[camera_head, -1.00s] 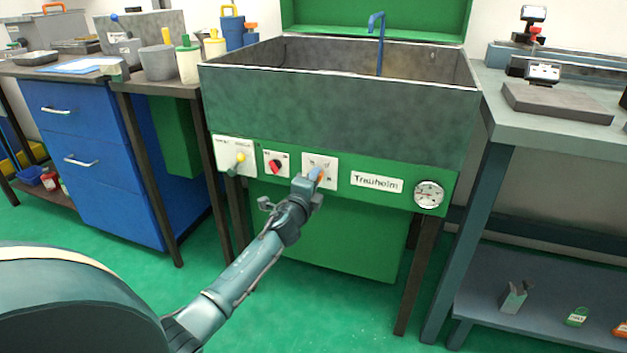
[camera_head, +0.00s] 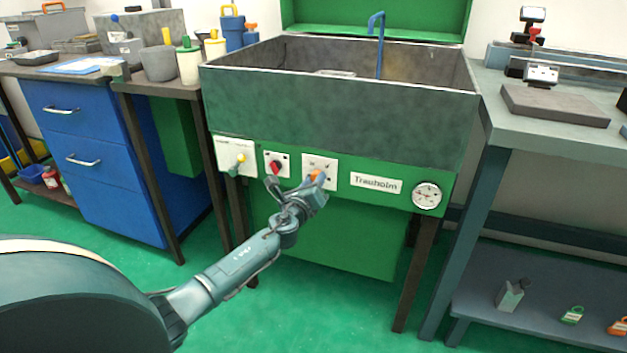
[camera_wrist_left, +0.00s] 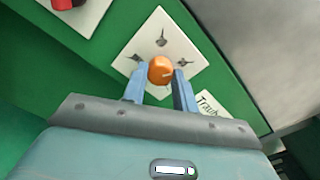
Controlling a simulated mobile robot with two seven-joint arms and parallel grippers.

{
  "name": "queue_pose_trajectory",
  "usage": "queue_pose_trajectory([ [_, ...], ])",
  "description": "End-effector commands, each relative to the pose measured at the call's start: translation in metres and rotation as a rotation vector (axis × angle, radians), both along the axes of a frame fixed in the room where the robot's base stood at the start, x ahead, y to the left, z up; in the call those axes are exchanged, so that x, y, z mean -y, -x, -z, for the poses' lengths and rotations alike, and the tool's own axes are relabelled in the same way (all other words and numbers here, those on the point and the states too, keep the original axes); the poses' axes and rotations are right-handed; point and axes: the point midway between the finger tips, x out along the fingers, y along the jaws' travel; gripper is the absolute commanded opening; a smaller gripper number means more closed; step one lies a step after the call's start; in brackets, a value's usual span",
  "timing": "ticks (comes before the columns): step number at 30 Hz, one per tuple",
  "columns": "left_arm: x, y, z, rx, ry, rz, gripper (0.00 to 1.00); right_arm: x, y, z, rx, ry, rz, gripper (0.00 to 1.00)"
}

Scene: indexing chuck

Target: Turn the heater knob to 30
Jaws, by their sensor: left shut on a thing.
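The heater knob is a small orange knob (camera_wrist_left: 161,70) on a white square plate (camera_wrist_left: 195,60) with dark marks around it; the numbers are too small to read. In the head view the knob (camera_head: 316,174) is partly hidden by my left gripper (camera_head: 318,184), and its plate (camera_head: 330,165) shows around it on the green front panel. In the left wrist view my left gripper (camera_wrist_left: 160,90) has its two blue-grey fingers on either side of the knob, shut on it. A pale line shows on the knob's face. My right gripper is not in view.
Left of the plate are a red knob (camera_head: 275,167) and a plate with a yellow knob (camera_head: 240,158). Right are the Trauholm label (camera_head: 376,184) and a round gauge (camera_head: 427,196). A grey tank (camera_head: 340,105) stands above the panel.

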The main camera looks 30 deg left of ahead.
Motion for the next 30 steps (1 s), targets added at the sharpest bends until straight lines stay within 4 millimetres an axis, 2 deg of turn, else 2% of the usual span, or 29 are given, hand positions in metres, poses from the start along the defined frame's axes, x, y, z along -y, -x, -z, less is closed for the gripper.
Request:
queue_pose_trajectory([
  [12,-0.0002,-0.0004,-0.0011,-0.041,-0.172,-0.001,0.05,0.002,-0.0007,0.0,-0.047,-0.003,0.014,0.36],
  [28,-0.0001,-0.0004,-0.0008,-0.044,-0.191,0.0,0.05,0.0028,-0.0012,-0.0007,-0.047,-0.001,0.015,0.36],
  [29,-0.0002,-0.0004,-0.0009,-0.044,-0.19,0.0,0.3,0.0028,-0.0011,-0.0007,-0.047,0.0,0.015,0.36],
  [30,-0.0002,-0.0004,-0.0009,-0.044,-0.19,0.0,0.33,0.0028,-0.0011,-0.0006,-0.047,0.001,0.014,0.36],
])
